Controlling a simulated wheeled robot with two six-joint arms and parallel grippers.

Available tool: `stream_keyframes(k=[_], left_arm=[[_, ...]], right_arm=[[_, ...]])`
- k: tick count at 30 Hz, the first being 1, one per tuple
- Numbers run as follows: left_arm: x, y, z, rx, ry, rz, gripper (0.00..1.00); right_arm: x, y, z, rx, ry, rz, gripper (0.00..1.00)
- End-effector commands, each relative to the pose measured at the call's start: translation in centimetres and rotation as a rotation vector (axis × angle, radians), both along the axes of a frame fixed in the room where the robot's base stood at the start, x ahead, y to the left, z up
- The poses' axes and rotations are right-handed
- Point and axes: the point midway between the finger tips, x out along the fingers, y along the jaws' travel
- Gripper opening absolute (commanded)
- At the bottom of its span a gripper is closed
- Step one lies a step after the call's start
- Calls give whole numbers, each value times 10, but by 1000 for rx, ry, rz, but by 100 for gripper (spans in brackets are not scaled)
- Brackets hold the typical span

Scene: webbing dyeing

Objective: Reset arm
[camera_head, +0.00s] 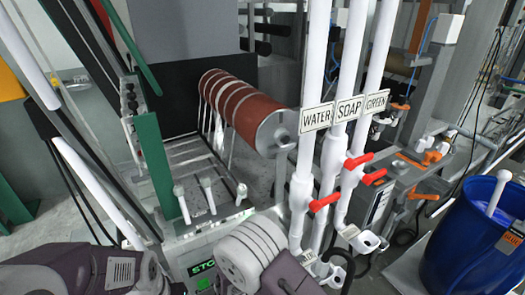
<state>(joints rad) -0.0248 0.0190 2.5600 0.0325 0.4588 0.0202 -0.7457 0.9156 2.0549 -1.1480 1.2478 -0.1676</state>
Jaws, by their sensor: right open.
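My right gripper (338,268) is at the bottom centre, just below the lower ends of the white pipes. Only a dark, curved part of it shows clearly; it is open, and I see nothing held in it. My right arm comes up from the bottom edge beside it. My left arm comes in at the bottom left as a dark purple-grey link. Its gripper does not show.
White pipes with signs WATER (317,118), SOAP (349,109) and GREEN (377,102) stand close to my right gripper. Red valve handles (325,201) stick out from them. Behind is a red-brown roller (240,103). A blue barrel (470,245) stands at the right.

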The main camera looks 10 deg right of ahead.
Motion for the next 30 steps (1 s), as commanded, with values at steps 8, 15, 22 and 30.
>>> stream_keyframes(k=[8, 15, 22, 30], left_arm=[[0, 0, 0, 0, 0, 0, 36], [0, 0, 0, 0, 0, 0, 36], [0, 0, 0, 0, 0, 0, 36], [0, 0, 0, 0, 0, 0, 36]], right_arm=[[-42, -104, 68, 273, -219, -568, 61], [-126, -53, 47, 947, -602, -1383, 61], [-100, -1, 34, 1222, -816, -1672, 61], [-94, -1, 35, 1238, -836, -1672, 61]])
